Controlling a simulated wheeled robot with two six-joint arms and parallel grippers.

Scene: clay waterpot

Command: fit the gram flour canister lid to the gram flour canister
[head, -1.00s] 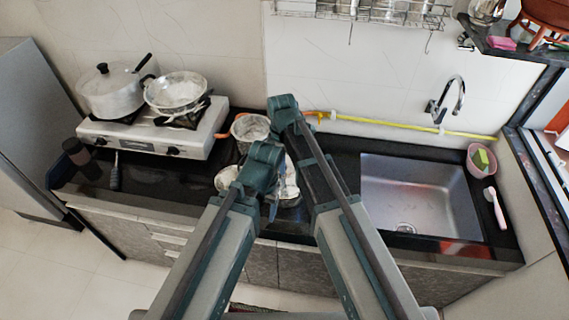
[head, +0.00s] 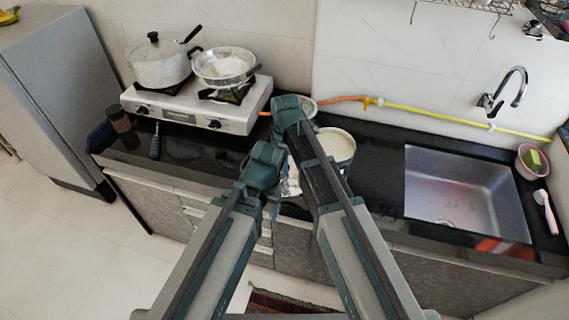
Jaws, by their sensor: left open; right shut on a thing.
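A round open container with pale cream contents (head: 338,143) stands on the counter behind my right arm; it looks like the gram flour canister, and its lower left side is hidden. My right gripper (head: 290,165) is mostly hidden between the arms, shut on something. A pale, shiny piece (head: 293,183) shows there in the narrow gap, left of the canister; it seems to be the lid, but its outline is covered. My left gripper (head: 273,208) is lower, near the counter's front edge, open and apparently empty.
Another metal container (head: 309,106) is partly hidden behind my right arm. The stove (head: 190,108) with a lidded pot (head: 158,62) and a pan (head: 224,65) is at left. The sink (head: 465,190) is at right. The dark counter right of the canister is clear.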

